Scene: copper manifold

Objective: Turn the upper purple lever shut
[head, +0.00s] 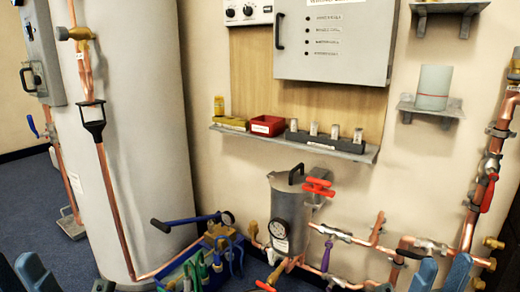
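A purple lever (327,254) hangs downward from a metal valve (334,232) on a copper pipe, low on the wall right of the grey canister. It lies across the pipe's run. A second valve (345,283) sits lower, at the bottom edge; its lever is not clear. My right gripper (441,266) is at the bottom right, its two blue fingers apart with nothing between them, well right of the purple lever. My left gripper (20,268) is at the bottom left corner, partly cut off, fingers apart, far from the lever.
A grey canister (291,208) with a gauge and red handles (318,187) stands left of the lever. A tool tray (205,268) is on the floor. Copper pipes with a red lever (487,194) rise at right. A shelf (293,143) juts out above. A large tank (125,130) fills the left.

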